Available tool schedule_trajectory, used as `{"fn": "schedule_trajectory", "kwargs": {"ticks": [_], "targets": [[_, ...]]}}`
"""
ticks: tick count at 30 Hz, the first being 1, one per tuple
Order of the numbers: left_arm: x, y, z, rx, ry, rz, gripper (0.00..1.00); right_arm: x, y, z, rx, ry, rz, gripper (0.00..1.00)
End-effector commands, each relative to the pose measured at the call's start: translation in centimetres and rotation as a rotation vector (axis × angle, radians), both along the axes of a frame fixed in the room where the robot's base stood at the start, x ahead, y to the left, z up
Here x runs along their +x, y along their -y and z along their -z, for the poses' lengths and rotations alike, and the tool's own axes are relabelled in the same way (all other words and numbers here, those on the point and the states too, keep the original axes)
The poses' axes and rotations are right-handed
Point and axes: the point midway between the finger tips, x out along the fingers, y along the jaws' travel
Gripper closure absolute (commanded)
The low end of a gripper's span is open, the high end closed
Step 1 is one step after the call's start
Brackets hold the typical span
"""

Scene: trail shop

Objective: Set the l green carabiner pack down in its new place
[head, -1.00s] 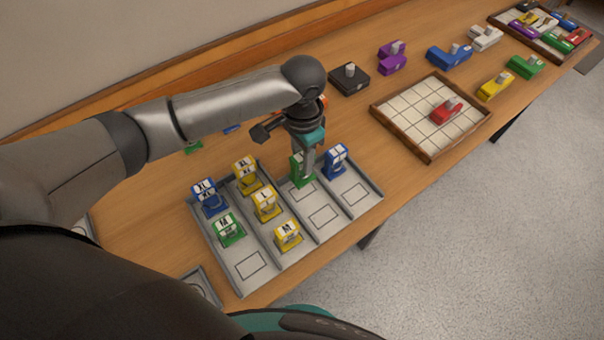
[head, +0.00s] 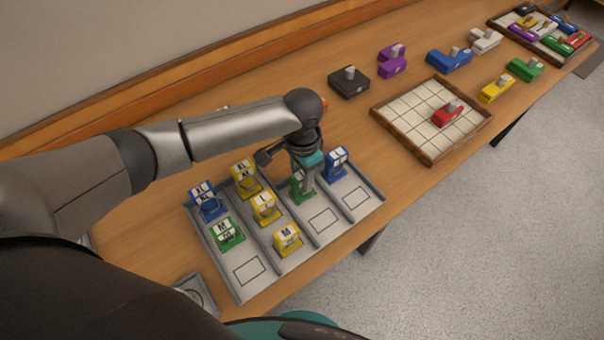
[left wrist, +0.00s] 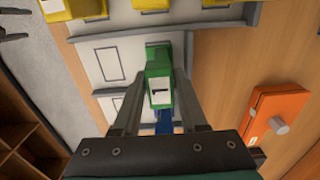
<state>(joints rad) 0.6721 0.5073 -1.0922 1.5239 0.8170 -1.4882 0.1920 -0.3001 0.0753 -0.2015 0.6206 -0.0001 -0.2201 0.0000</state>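The green carabiner pack (head: 297,186) is at the back of the tray's third lane from the left. In the left wrist view the green pack (left wrist: 158,78) stands upright between the fingertips. My left gripper (head: 304,188) points down and is shut on it; its fingers (left wrist: 159,88) show on either side. I cannot tell whether the pack's base touches the tray floor. The grey laned tray (head: 245,296) also holds a blue XL and a green M pack, several yellow packs, and a blue L pack (head: 336,162) in the lane to the right. My right gripper is not in view.
Outlined spots in front in the third lane (head: 323,221) and fourth lane are empty. An orange block (left wrist: 278,113) lies on the table close behind the tray. A wooden grid board (head: 408,102) with a red piece and several coloured blocks stand farther right.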

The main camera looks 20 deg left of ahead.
Motion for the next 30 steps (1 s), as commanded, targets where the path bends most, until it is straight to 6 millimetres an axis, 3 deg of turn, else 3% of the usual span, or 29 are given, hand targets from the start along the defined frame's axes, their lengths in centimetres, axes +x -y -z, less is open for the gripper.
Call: {"fn": "schedule_trajectory", "kwargs": {"ticks": [5, 15, 20, 30], "targets": [[0.0, 0.0, 0.0, 0.001, -0.001, 0.0, 0.36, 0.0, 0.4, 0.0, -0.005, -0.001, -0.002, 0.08], [0.0, 0.0, -0.5, -0.001, 0.001, 0.001, 0.36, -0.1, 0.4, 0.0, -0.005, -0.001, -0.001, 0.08], [0.0, 0.0, -3.1, -0.002, 0.001, 0.001, 0.36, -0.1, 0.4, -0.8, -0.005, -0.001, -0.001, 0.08], [0.1, 0.0, -10.2, -0.002, 0.002, 0.001, 0.36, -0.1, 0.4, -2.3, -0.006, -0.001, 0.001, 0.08]]}}
